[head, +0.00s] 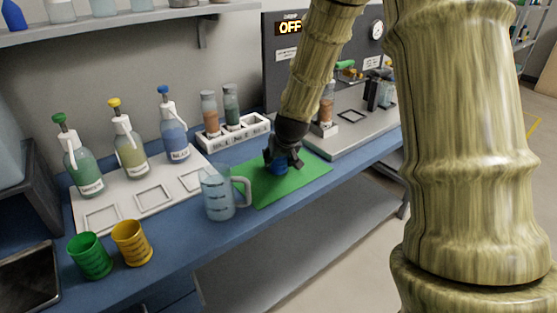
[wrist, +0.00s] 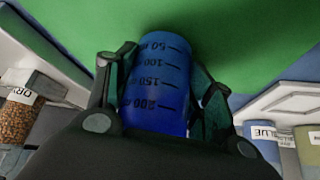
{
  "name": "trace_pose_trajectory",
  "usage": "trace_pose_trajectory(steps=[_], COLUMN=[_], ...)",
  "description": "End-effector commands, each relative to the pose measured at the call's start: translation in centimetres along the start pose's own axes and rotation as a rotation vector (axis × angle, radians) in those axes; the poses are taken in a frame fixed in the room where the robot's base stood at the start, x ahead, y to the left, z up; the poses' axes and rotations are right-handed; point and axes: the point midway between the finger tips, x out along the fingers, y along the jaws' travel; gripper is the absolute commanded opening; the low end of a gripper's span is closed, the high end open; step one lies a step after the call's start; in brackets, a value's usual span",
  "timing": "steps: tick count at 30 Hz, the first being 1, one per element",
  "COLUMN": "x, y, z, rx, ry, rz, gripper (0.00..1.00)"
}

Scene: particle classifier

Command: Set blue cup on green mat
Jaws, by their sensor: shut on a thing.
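The blue cup (wrist: 158,85) is between the fingers of my gripper (wrist: 160,95) in the wrist view, with its dark volume marks showing. My gripper is shut on it. In the head view my gripper (head: 282,160) is over the green mat (head: 305,178), and a small part of the blue cup (head: 280,168) shows below the fingers. The green mat (wrist: 235,28) fills the upper part of the wrist view behind the cup. I cannot tell whether the cup touches the mat.
A clear measuring jug (head: 218,196) stands at the mat's left edge. Green (head: 90,256) and yellow (head: 132,243) cups stand at the front left. A white rack (head: 234,134) with vials is behind the mat. A grey machine (head: 350,125) stands to the right.

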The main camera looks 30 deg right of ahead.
Motion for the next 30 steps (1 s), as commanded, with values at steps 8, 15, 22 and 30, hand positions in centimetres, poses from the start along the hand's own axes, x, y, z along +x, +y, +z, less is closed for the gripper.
trace_pose_trajectory(steps=[8, 15, 22, 30], x=[0.14, 0.33, 0.33, -0.51], y=[-0.03, -0.04, -0.04, -0.07], z=[0.05, 0.2, 0.2, -0.02], rx=[0.0, 0.0, 0.0, 0.0], ry=[0.002, 0.002, 0.001, 0.002], rz=[0.0, 0.0, 0.0, 0.0], gripper=[0.2, 0.71, 0.74, 0.74])
